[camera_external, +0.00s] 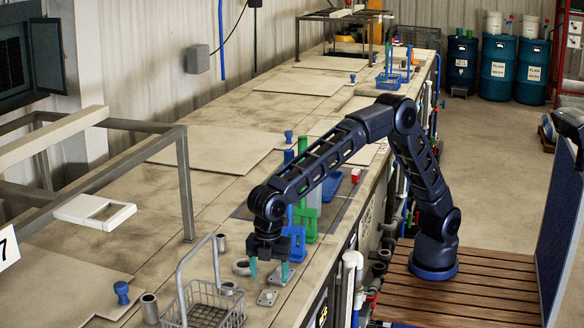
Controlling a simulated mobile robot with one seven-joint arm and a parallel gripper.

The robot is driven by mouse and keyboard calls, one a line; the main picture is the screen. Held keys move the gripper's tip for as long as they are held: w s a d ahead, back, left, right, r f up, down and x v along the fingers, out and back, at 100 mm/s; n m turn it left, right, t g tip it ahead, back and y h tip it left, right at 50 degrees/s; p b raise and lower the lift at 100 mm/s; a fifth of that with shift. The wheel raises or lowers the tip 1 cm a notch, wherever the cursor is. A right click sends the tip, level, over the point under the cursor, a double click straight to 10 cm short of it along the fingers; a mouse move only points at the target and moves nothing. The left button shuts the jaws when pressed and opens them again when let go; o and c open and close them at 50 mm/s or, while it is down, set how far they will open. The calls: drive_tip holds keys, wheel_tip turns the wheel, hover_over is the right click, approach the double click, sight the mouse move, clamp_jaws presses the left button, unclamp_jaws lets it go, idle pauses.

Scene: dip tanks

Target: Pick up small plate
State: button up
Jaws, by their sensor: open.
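My gripper (268,272) points down above the front of the long bench, with its two teal fingertips apart and nothing visible between them. Two small grey metal plates lie flat on the bench just below and beside it. One plate (267,298) lies in front of the fingers, and seems the smaller. The other plate (280,279) lies close to the right fingertip and is partly hidden by it. I cannot tell whether a fingertip touches this plate.
A wire basket (205,308) with a tall handle stands at left, near metal cylinders (149,308) and a ring (241,267). Green (304,222) and blue upright holders stand behind my gripper. A metal frame (187,190) rises at left. Pipes (350,280) run along the bench's right edge.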

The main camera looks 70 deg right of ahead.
sight(267, 292)
drive_tip(key=shift+w+f, duration=0.15)
drive_tip(key=shift+f, duration=1.45)
drive_tip(key=shift+w+f, duration=0.15)
drive_tip(key=shift+f, duration=1.4)
drive_tip(key=c, duration=1.1)
drive_tip(key=shift+r, duration=0.15)
